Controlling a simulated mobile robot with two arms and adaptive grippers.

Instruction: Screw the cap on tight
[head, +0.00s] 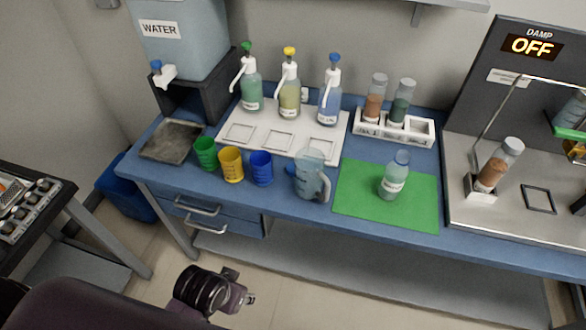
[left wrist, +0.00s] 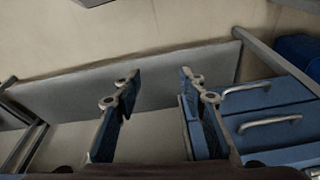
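A translucent bottle (head: 392,185) with a white label stands upright on the green mat (head: 350,205) in the head view. My left gripper (head: 241,286) is low in front of the bench, well left of and below the bottle. In the left wrist view its two fingers (left wrist: 159,80) are apart with nothing between them. My right gripper is not in view.
A clear jug (head: 311,178) stands left of the mat, beside blue (head: 261,169), yellow (head: 231,166) and green (head: 206,154) cups. A rack (head: 417,141) with two capped jars is behind the mat. A machine reading OFF (head: 534,45) stands at right. Drawers (head: 205,213) are under the bench.

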